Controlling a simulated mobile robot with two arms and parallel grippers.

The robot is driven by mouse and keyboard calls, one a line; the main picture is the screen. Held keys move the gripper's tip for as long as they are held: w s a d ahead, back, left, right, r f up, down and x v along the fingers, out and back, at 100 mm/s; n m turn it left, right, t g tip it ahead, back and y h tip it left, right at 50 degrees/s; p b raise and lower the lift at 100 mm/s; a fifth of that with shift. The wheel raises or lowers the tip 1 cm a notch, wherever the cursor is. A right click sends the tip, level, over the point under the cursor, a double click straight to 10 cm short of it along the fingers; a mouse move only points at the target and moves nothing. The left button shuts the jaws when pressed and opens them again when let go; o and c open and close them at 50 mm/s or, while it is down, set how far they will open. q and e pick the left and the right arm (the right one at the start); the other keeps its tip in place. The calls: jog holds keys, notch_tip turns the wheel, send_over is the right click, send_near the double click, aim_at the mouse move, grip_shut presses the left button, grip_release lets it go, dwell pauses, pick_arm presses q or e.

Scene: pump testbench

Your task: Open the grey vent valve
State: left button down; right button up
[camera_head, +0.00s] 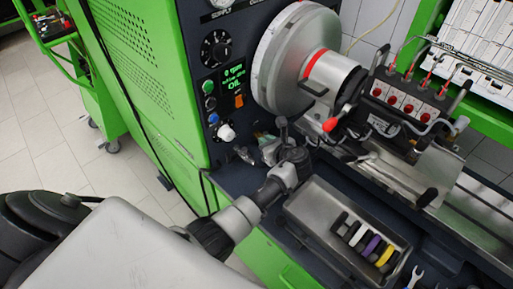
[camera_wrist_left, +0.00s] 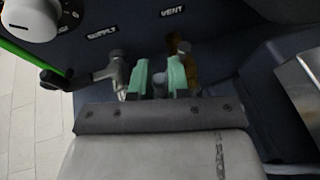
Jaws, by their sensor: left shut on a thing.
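The grey vent valve (camera_wrist_left: 181,47) is in the left wrist view, on the dark panel below the VENT label (camera_wrist_left: 172,11). Its fitting shows behind the fingers, with a brass-coloured part beside it. My left gripper (camera_wrist_left: 160,78) has its green fingers on both sides of a small grey piece, which looks like the valve's handle, and is shut on it. The fingers and gripper body hide much of the valve. My right gripper is not in view.
A supply valve (camera_wrist_left: 114,70) with a black-ended lever sits just left of the fingers, under the SUPPLY label. In the head view, a metal tray (camera_head: 308,218) with coloured rings lies right of my arm. The pump's round flange (camera_head: 280,62) is above.

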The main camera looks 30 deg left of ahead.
pick_arm(q)
jog(key=shift+w+d+n+g+y+b, duration=0.3)
jog(key=shift+n+g+b, duration=0.15)
jog(key=shift+n+g, duration=0.25)
jog(key=shift+w+d+n+g+y+b, duration=0.3)
jog(key=shift+n+g+b, duration=0.2)
jog(key=shift+n+g, duration=0.2)
jog(key=shift+w+d+n+g+y+b, duration=0.2)
jog(key=shift+d+n+g+y+b, duration=0.1)
jog(key=shift+n+g+b, duration=0.25)
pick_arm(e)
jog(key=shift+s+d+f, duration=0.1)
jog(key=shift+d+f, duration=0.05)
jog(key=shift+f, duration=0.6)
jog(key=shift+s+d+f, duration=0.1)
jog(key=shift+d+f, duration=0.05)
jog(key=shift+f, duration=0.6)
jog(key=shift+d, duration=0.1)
pick_arm(q)
jog(key=c, duration=1.1)
grip_release()
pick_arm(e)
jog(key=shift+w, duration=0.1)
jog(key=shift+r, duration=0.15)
